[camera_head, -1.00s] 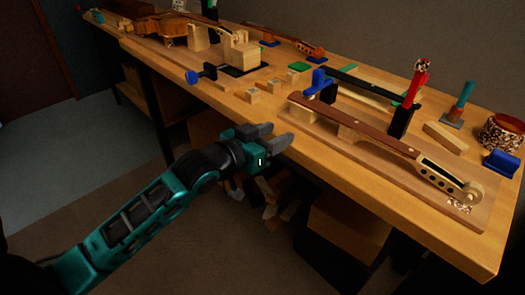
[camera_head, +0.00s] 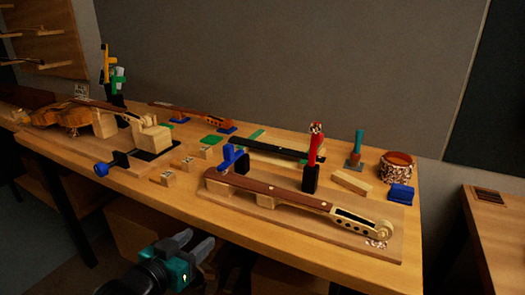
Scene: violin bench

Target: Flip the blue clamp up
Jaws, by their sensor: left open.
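A blue clamp (camera_head: 232,155) with a black base stands at the left end of the dark violin neck (camera_head: 270,192); its blue part is tilted. Another blue-ended piece with a black body (camera_head: 102,169) lies low at the bench's front edge, further left; I cannot tell which one the task means. My left gripper (camera_head: 196,243) is open and empty, in front of the bench's front edge, apart from both. My right gripper is not in view.
The wooden bench (camera_head: 300,249) carries an upright red clamp (camera_head: 316,150), a blue block (camera_head: 401,195), a round speckled jar (camera_head: 396,167) and small wooden blocks (camera_head: 187,163). A violin body (camera_head: 60,115) lies at the far left. A second table (camera_head: 505,240) stands at right.

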